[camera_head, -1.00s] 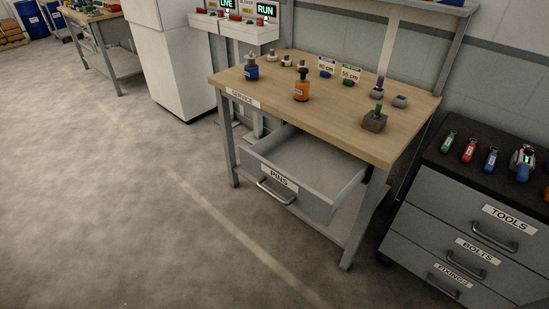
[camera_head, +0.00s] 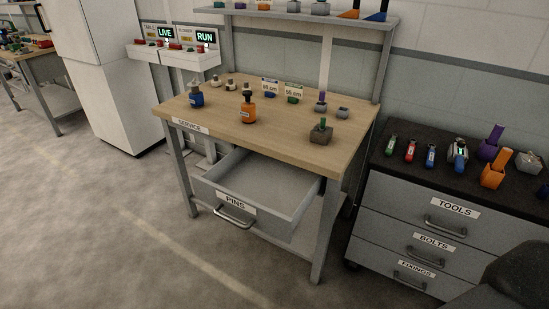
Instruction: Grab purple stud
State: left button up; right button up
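A small purple stud (camera_head: 322,97) stands upright on the wooden service bench, in a small grey holder (camera_head: 320,108) near the back right. A grey block with a green stud (camera_head: 321,127) stands in front of it. Neither of my grippers is in view.
The bench (camera_head: 215,118) also carries an orange bottle (camera_head: 248,108), a blue bottle (camera_head: 196,97) and an empty grey block. Its PINS drawer (camera_head: 235,211) stands open, jutting forward. The tool cabinet (camera_head: 405,184) is at right. Floor at left is clear.

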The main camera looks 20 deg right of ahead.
aim_at(321, 95)
jog(key=l+u, duration=0.2)
jog(key=l, duration=0.35)
jog(key=l+u, duration=0.25)
jog(key=l, duration=0.25)
jog(key=l+u, duration=0.2)
jog(key=l, duration=0.35)
jog(key=k+l+u, duration=0.1)
jog(key=l+u, duration=0.15)
jog(key=l, duration=0.25)
jog(key=k+l+u, duration=0.2)
jog(key=l, duration=0.3)
jog(key=i+l, duration=0.05)
jog(key=i, duration=0.05)
